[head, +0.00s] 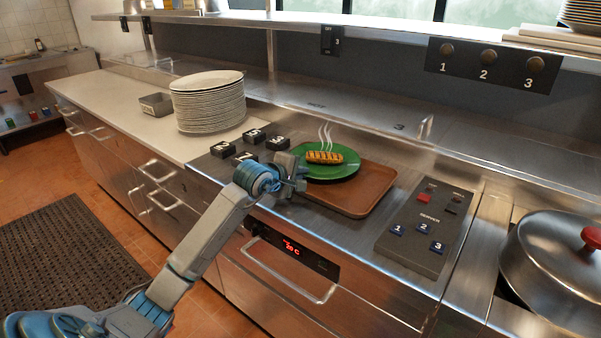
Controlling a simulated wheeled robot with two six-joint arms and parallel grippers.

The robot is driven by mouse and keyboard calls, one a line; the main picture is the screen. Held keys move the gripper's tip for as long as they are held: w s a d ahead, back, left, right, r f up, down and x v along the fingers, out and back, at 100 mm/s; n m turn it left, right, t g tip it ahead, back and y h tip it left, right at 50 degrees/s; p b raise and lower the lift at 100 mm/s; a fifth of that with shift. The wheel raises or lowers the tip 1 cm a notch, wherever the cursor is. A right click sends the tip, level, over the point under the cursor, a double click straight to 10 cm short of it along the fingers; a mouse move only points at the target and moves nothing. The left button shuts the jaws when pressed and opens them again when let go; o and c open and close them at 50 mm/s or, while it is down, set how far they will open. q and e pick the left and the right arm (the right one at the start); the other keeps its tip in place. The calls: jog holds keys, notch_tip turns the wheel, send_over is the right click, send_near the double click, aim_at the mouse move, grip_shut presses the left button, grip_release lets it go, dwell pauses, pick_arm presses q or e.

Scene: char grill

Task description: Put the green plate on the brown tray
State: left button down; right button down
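The green plate (341,171) carries a grilled, golden-brown piece of food (324,157) with steam marks above it. The plate looks level and overlaps the back left part of the brown tray (368,197) on the steel counter. I cannot tell whether it rests on the tray or is held just above it. My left gripper (297,178) is at the plate's left rim. Its fingers are small and partly hidden, so I cannot tell if they are shut on the rim. My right gripper is not in view.
A server button panel (420,222) lies right of the tray, and a lidded pot (555,262) stands beyond it. Small numbered black blocks (248,143) sit left of the plate. A stack of white plates (208,104) stands at the back left. A steel shelf runs behind.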

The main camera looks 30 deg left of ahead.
pick_arm(q)
jog(key=c, duration=1.9)
grip_release()
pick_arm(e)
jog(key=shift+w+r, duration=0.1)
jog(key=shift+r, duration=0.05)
